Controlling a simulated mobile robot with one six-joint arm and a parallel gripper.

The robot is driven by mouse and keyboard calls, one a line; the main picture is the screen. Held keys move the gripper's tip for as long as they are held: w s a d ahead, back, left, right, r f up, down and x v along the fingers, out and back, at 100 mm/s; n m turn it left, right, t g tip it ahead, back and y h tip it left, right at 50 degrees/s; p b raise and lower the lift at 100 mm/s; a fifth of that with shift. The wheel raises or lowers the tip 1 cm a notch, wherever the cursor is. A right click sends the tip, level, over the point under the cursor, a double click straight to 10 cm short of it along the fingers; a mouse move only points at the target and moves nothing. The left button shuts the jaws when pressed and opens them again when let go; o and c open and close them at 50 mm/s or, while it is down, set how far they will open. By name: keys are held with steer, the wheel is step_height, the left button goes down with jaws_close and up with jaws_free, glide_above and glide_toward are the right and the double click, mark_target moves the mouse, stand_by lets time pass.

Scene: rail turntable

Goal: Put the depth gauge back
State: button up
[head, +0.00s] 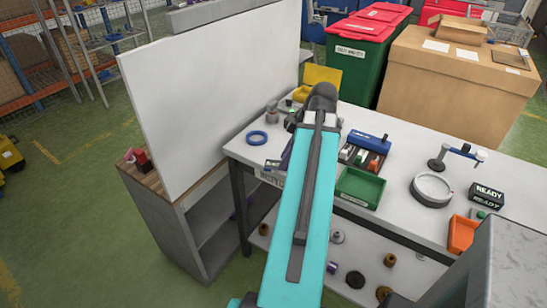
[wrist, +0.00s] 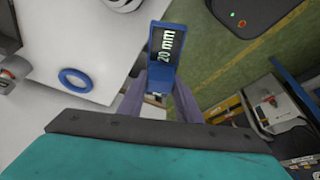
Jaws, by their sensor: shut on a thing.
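My gripper (wrist: 160,92) is shut on a blue piece (wrist: 167,42) with a dark face lettered "20 mm". The purple-grey fingers hold it from both sides, and its lower end is hidden between them. I take it to be the depth gauge. In the head view my turquoise arm hides most of the gripper. A purple finger and a small dark lettered end (head: 272,164) show left of the arm, by the table's near left edge. A blue rack (head: 369,141) with several small coloured items stands on the table, right of the arm.
A blue ring (head: 257,138) lies at the table's left end; the wrist view shows it too (wrist: 75,80). A green tray (head: 360,187), round grey dish (head: 432,188), gauge stand (head: 437,164), READY block (head: 487,195) and orange bin (head: 462,235) stand rightward. A white panel (head: 210,90) rises at left.

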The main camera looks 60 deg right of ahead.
steer(key=shift+f, duration=0.45)
steer(key=shift+s+d+f+b, duration=0.25)
steer(key=shift+s+b, duration=0.05)
steer(key=shift+b, duration=0.35)
steer(key=shift+d, duration=0.1)
steer(key=w+d+p, duration=0.1)
steer(key=w+d, duration=0.2)
steer(key=w+d+f+p, duration=0.1)
steer(key=w+d+p, duration=0.1)
steer(key=w+d, duration=0.2)
steer(key=w+d+p, duration=0.1)
steer(key=w+d, duration=0.3)
steer(key=shift+d+f+p, duration=0.1)
steer(key=shift+f+p, duration=0.1)
steer(key=shift+p, duration=0.1)
steer(key=shift+w, duration=0.1)
steer(key=shift+f+p, duration=0.85)
steer(key=shift+f, duration=0.95)
steer(key=shift+f, duration=0.15)
